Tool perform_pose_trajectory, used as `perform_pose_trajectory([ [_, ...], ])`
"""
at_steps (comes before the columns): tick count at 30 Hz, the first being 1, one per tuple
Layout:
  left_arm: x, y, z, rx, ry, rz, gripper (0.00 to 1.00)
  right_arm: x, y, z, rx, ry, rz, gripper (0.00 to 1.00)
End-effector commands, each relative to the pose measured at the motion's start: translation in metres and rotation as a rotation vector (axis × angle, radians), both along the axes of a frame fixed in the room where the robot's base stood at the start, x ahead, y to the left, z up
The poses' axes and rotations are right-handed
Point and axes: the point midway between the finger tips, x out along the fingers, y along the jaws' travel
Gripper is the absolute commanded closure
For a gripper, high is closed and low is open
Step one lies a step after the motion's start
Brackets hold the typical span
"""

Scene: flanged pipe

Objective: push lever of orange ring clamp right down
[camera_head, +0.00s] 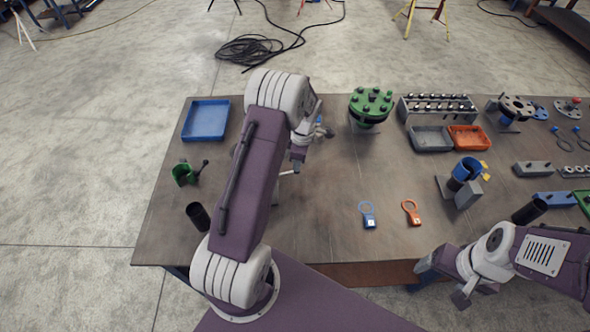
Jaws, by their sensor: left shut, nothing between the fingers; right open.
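A blue ring clamp (466,169) stands at right, a green clamp (184,173) and black cylinder (198,215) at left. A green flange (371,104), blue tray (206,120), grey bin (431,139) and orange bin (469,137) stand behind.

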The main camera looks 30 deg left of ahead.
Motion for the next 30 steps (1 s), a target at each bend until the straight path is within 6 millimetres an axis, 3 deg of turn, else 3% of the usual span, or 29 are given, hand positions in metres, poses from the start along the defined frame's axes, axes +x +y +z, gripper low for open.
perform_pose_trajectory([
  [1,-0.001,0.0,-0.012,-0.001,0.002,0.0,1.0,0.0,0.0,-0.01,0.0,0.0,0.0,0.21],
  [7,0.0,0.0,-0.035,0.001,0.001,0.0,1.0,0.0,0.0,-0.028,0.0,0.0,0.0,0.21],
  [14,0.0,-0.001,-0.029,0.0,0.001,0.0,1.0,0.0,0.0,-0.023,0.0,0.0,0.0,0.21],
  [21,0.009,-0.028,-0.019,0.0,0.001,-0.002,1.0,0.0,0.0,-0.017,0.0,0.0,0.0,0.21],
  [30,0.01,-0.029,-0.018,0.0,-0.001,0.001,1.0,0.0,0.0,-0.02,0.0,0.0,0.0,0.21],
])
